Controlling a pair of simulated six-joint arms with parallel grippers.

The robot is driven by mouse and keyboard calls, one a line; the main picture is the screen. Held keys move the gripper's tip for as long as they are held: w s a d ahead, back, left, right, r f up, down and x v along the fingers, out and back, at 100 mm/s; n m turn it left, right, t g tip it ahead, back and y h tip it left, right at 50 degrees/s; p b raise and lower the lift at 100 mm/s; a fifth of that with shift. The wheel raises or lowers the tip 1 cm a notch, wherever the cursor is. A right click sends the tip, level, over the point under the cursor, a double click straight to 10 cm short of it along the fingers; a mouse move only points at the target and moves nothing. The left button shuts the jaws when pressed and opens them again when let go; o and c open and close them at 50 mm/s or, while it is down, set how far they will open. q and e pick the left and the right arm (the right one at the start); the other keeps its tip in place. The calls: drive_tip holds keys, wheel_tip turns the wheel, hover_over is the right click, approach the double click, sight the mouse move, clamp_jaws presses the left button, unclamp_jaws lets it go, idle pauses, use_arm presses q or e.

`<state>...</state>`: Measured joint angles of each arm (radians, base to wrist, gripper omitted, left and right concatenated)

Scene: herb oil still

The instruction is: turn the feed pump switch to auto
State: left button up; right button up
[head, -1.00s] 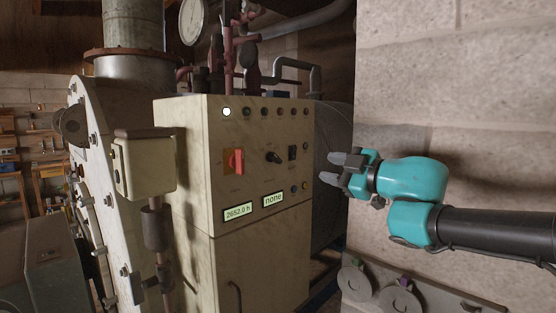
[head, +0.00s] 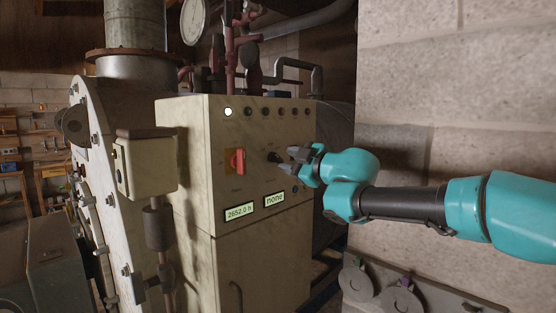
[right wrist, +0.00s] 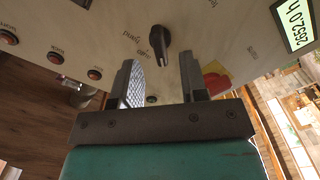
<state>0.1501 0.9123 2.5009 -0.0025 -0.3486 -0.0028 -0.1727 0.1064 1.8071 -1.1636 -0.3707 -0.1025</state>
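The black rotary switch (head: 273,157) sits on the front panel of the cream control cabinet (head: 235,190), right of a red switch handle on a yellow-orange plate. In the right wrist view the black switch (right wrist: 158,42) shows between and beyond my finger tips, with small rotated labels beside it that look like "hand" and "auto". My right gripper (head: 296,160) is close in front of this switch, its fingers pointing at the panel. In the right wrist view the right gripper (right wrist: 157,68) is open, with a wide gap and nothing held. My left gripper is not in view.
A red switch (head: 237,161) is close left of the black one; it also shows in the wrist view (right wrist: 216,80). Two lit displays (head: 239,212) are below, and a row of lamps (head: 265,112) above. A block wall (head: 455,90) stands at the right.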

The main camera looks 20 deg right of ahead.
sight(280, 159)
drive_tip(key=shift+x, duration=2.3)
drive_tip(key=c, duration=0.7)
drive_tip(key=shift+o, duration=0.2)
